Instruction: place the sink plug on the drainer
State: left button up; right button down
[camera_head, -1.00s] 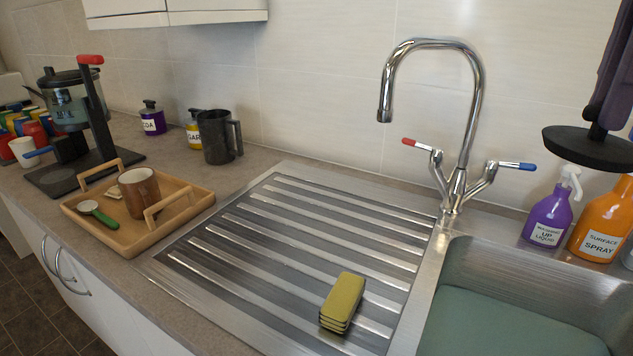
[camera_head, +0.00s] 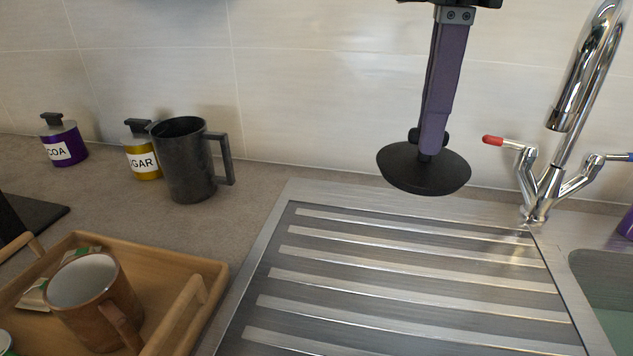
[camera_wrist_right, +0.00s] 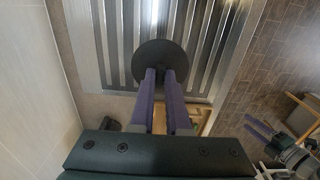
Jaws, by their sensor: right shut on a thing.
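The sink plug (camera_head: 424,171) is a black round disc with a small knob on top. My right gripper (camera_head: 430,142) is shut on the knob and holds the plug above the back of the drainer (camera_head: 400,268), clear of the metal. The drainer is a ribbed steel surface beside the sink. In the right wrist view the plug (camera_wrist_right: 160,64) is at the fingertips (camera_wrist_right: 161,72), with the drainer ribs (camera_wrist_right: 106,40) beyond it. A left gripper is not clear in the head view; in the wrist view, purple fingers (camera_wrist_right: 268,133) show at the lower right, seemingly apart.
The tap (camera_head: 545,190) stands behind the sink (camera_head: 608,290), right of the plug. A dark jug (camera_head: 188,165) and cocoa (camera_head: 64,140) and sugar pots (camera_head: 142,155) stand left. A wooden tray (camera_head: 190,275) with a brown mug (camera_head: 95,300) is front left. The visible drainer is bare.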

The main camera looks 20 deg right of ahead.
aim_at(424, 163)
notch_tip(424, 163, down, 4)
jog(key=shift+s+f+b, duration=0.1)
jog(key=shift+s+b, duration=0.05)
jog(key=shift+b, duration=0.6)
jog(key=shift+f+b, duration=0.6)
jog(key=shift+f, duration=7.35)
jog(key=shift+f, duration=0.15)
jog(key=c, duration=0.9)
grip_release()
